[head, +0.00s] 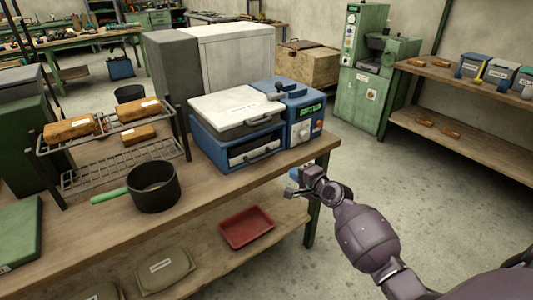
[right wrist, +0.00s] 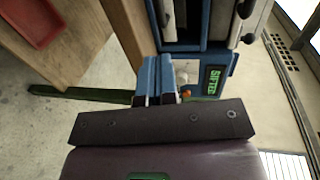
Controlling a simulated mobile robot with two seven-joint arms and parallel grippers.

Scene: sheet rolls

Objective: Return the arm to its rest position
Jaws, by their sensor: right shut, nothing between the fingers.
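My right arm (head: 365,235) reaches in from the lower right of the head view, over the floor beside the workbench's right end. My right gripper (head: 297,177) is at the end of it, in front of the blue machine (head: 303,118) and apart from it. Its blue fingers (right wrist: 156,80) show close together in the right wrist view, with nothing between them. The machine's blue body and green display (right wrist: 213,80) show beyond the fingers. My left gripper is in neither view.
The workbench (head: 225,185) carries a dark pot (head: 153,192) with a green handle and a wire rack (head: 115,165) with several brown rolls. A red tray (head: 247,227) lies on its lower shelf. A shelf unit (head: 470,85) stands at right; the floor (head: 420,185) between is clear.

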